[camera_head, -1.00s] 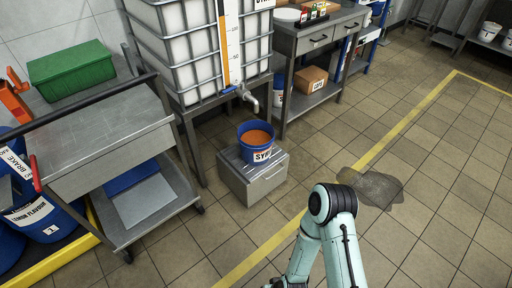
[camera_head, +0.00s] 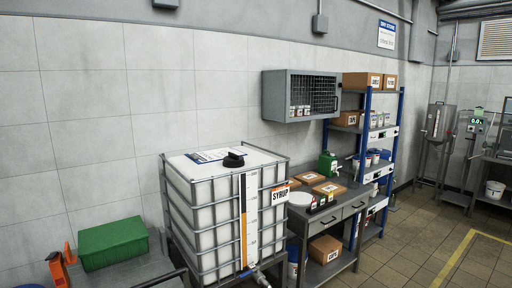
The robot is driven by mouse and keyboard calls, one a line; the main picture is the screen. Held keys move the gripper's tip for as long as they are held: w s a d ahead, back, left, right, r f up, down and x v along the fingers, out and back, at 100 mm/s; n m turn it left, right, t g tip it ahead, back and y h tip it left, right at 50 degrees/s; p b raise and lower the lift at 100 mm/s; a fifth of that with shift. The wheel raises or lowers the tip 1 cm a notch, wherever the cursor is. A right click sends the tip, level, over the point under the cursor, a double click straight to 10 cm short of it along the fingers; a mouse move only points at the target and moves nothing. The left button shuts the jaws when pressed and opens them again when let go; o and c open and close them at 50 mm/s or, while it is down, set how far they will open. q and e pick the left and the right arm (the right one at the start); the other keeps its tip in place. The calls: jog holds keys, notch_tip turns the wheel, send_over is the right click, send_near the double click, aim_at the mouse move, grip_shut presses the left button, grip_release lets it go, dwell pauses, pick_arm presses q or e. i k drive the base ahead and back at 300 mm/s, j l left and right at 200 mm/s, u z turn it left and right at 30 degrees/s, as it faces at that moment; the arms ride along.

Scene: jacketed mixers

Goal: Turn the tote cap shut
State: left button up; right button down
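The tote (camera_head: 208,210) is a white tank in a grey metal cage, with a "SYRUP" label and an orange level strip on its front. Its black cap (camera_head: 233,159) sits on the top face, near the middle. From here I cannot tell whether the cap is tight or loose. A blue-and-white sheet (camera_head: 207,155) lies on the top beside the cap. The tap at the tote's bottom front is partly cut off by the lower edge. Neither of my grippers is in view.
A cart with a green bin (camera_head: 112,243) stands left of the tote. A grey workbench (camera_head: 335,219) with boxes and a green can (camera_head: 328,164) stands to the right. A mesh-front cabinet (camera_head: 300,95) hangs on the wall. Open floor (camera_head: 415,240) lies at the right.

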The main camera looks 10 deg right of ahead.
aim_at(232, 158)
jog(key=i+l, duration=0.6)
jog(key=i, duration=0.25)
